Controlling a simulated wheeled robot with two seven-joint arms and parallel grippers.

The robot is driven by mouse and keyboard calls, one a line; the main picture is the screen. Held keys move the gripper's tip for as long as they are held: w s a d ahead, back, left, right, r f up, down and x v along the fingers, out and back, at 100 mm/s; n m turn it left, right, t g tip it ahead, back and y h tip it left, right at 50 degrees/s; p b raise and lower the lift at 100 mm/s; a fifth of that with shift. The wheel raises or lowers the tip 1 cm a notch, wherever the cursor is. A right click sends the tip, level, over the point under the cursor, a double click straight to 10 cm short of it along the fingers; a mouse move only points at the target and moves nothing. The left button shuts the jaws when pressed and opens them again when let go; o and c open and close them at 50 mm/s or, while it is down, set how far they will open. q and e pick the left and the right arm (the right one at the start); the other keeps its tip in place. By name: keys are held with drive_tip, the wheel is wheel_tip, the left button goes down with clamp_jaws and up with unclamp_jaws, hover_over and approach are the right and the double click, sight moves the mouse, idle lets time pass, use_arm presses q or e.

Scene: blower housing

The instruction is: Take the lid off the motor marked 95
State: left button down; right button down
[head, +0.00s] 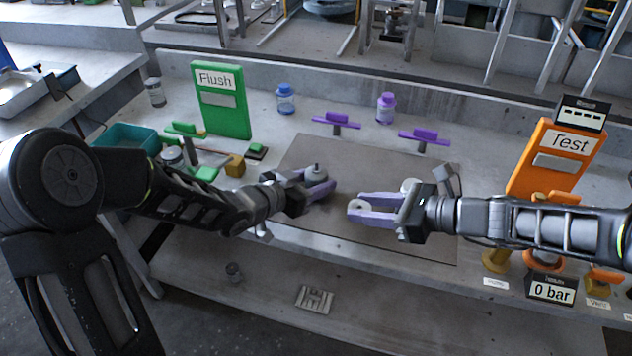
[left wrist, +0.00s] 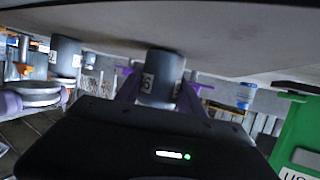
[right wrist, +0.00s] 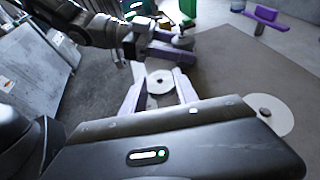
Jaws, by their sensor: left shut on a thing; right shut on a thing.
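My left gripper (head: 318,188) is shut on a grey cylindrical motor (head: 314,173), which has a dark stub on top. In the left wrist view this motor (left wrist: 160,78) sits between the purple fingers with a label only partly readable, so I cannot confirm 95. My right gripper (head: 362,208) is shut on a white round disc-like lid (right wrist: 160,82) with a dark centre. In the left wrist view the lid (left wrist: 38,88) looks thin and apart from the motor. A second motor (left wrist: 65,55) stands beside; its white top (right wrist: 270,115) with a dark knob shows behind my right gripper.
A grey mat (head: 390,165) lies under both grippers. Purple valve-like handles (head: 336,122) and blue and purple bottles (head: 286,98) stand behind it. The green Flush panel (head: 222,100) is at left, the orange Test panel (head: 555,160) at right.

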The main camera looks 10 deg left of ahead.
use_arm(q)
drive_tip(key=shift+f, duration=0.1)
use_arm(e)
drive_tip(key=shift+f, duration=0.1)
use_arm(q)
drive_tip(key=c, duration=0.7)
unclamp_jaws()
use_arm(e)
drive_tip(key=shift+r, duration=0.2)
use_arm(q)
drive_tip(key=shift+s+a+r, duration=0.15)
drive_tip(key=shift+s+r, duration=0.05)
drive_tip(key=p+v, duration=0.1)
drive_tip(key=v, duration=0.9)
drive_tip(key=shift+s+a+r+p, duration=0.1)
drive_tip(key=shift+s+r+p, duration=0.1)
drive_tip(key=shift+p, duration=0.15)
use_arm(e)
drive_tip(key=shift+r, duration=0.8)
use_arm(q)
drive_tip(key=shift+s+a, duration=0.2)
drive_tip(key=shift+s, duration=0.25)
